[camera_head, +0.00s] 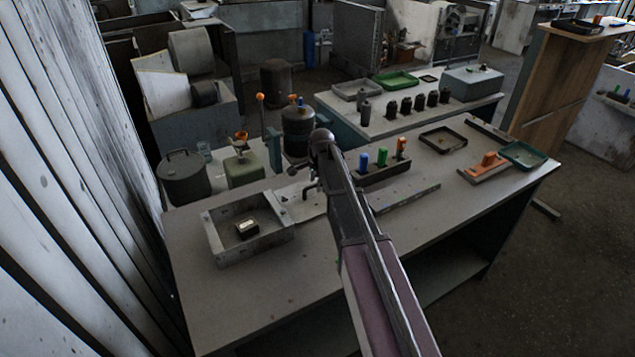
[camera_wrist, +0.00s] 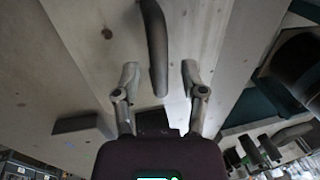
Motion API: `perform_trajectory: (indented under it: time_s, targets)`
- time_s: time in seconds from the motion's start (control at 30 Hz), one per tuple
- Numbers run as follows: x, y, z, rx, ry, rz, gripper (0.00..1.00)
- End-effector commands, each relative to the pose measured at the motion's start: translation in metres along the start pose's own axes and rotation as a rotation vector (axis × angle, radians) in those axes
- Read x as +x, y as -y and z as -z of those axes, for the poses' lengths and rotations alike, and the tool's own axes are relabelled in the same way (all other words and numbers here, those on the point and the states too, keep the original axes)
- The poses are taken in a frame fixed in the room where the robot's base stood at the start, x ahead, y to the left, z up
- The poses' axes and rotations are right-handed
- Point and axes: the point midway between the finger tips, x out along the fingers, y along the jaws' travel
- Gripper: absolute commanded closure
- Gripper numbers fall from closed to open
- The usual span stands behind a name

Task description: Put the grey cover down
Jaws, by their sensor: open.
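A flat light grey plate (camera_head: 303,205), which looks like the grey cover, lies on the bench beside the open grey box (camera_head: 262,240). It also fills the middle of the wrist view (camera_wrist: 90,50). My gripper (camera_head: 311,190) is low over this plate, partly hidden by my arm. In the wrist view my gripper (camera_wrist: 159,64) has its two fingers spread, with clear gaps to a dark curved bar (camera_wrist: 155,40) between them. I cannot tell whether this bar belongs to the plate. Nothing is gripped.
The grey box holds a small dark block (camera_head: 247,229). A rack with blue, green and orange pegs (camera_head: 380,172) stands right of my arm. A green canister (camera_head: 244,169) and a dark pot (camera_head: 184,178) stand behind. The bench front (camera_head: 240,295) is bare.

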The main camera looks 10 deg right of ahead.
Motion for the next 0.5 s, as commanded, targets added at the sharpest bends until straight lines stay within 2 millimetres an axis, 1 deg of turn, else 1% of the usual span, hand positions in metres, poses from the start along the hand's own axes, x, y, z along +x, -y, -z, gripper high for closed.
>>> perform_trajectory:
  time_s: [0.03, 0.5]
  targets:
    - [-0.008, 0.0, 0.0, 0.0, 0.0, 0.0, 0.45]
    - [-0.049, 0.0, 0.0, 0.0, 0.0, 0.0, 0.45]
